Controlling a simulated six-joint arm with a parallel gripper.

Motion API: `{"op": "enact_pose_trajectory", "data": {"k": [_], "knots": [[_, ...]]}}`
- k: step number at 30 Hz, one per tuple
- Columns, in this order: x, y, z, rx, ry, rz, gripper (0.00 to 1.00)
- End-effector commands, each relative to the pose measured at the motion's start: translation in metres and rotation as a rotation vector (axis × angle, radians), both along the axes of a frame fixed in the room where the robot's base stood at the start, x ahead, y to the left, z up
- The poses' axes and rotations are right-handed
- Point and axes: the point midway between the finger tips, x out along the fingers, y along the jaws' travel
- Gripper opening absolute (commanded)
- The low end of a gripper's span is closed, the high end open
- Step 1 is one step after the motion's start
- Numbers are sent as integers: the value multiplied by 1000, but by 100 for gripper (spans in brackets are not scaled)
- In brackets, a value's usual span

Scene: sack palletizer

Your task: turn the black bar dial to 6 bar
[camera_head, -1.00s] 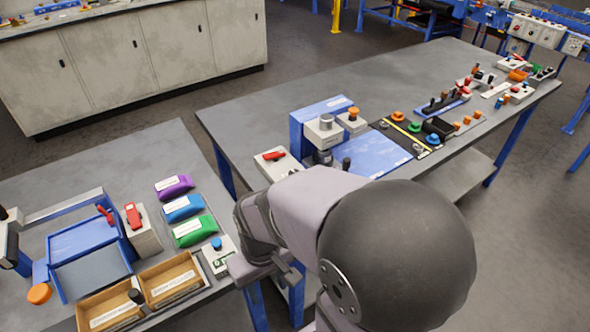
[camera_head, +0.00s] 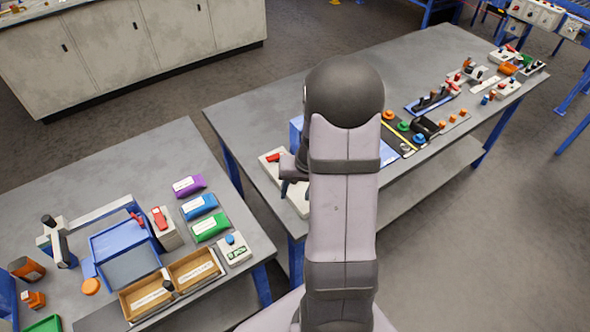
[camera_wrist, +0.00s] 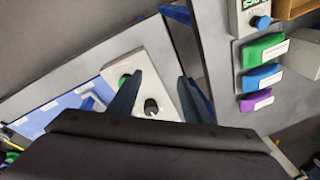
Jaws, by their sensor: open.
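A black knob (camera_wrist: 151,107), which looks like the bar dial, stands on a pale panel (camera_wrist: 155,70) in the wrist view. Its scale and pointer setting are too small to read. My gripper (camera_wrist: 160,77) is open, its two blue-grey fingers on either side of the knob in the picture, with nothing between them. I cannot tell how high the fingertips are above the panel. In the head view my gripper (camera_head: 293,190) is over the pale panel (camera_head: 270,158) at the near left corner of the right-hand table. The knob is hidden there.
A red lever (camera_head: 273,157) sits on the panel's far end. A green knob (camera_wrist: 124,80) lies partly behind one finger. A blue plate (camera_wrist: 72,110) adjoins the panel. The left table (camera_head: 130,180) holds coloured sacks and wooden trays, with a floor gap between the tables.

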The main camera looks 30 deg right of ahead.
Motion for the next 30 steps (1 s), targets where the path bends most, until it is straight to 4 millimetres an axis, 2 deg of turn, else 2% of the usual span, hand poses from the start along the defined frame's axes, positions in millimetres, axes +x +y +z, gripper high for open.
{"op": "enact_pose_trajectory", "data": {"k": [1, 3, 6, 13, 20, 26, 30], "knots": [[17, -10, 7, -36, -53, 23, 45], [35, -22, 15, -87, -109, 67, 45], [48, -34, 21, -153, -158, 135, 45], [55, -45, 24, -252, -184, 301, 45], [55, -45, 23, -260, -182, 333, 45], [60, -45, 11, -258, -182, 332, 45], [66, -46, -6, -257, -180, 333, 45]]}}
